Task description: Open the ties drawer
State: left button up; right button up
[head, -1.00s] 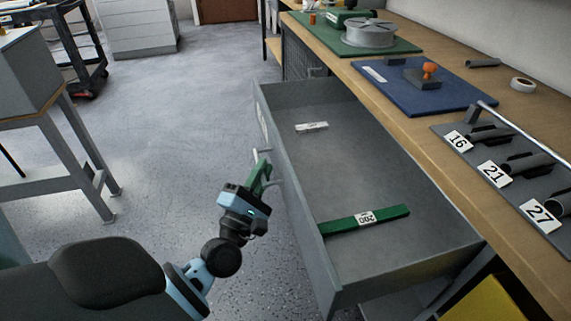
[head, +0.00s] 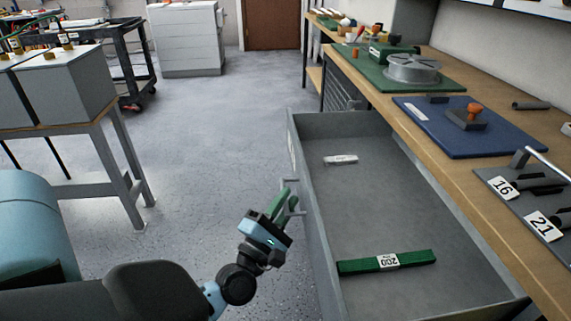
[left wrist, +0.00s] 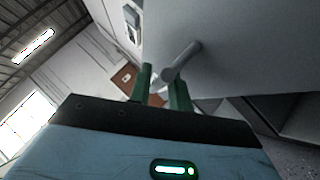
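The grey drawer (head: 375,200) under the bench is pulled well out. It holds a green strip (head: 410,261) labelled 200 near its close end and a small white label or piece (head: 341,160) farther back. My left gripper (head: 287,195) is at the handle (head: 293,183) on the drawer's front face. In the left wrist view its green fingers (left wrist: 161,84) stand apart, with the handle bar (left wrist: 182,61) at their tips. The fingers look open around or beside the bar; contact is unclear. My right gripper is out of view.
The wooden bench (head: 440,135) runs above the drawer, with a blue mat (head: 455,140), a green mat (head: 440,80) and a numbered rack (head: 515,200). A grey stand (head: 75,120) is at the left. Floor (head: 215,150) between is clear.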

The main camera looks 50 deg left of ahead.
pick_arm(q)
jog(key=v, duration=0.8)
jog(key=shift+r, duration=0.1)
dwell(0.4)
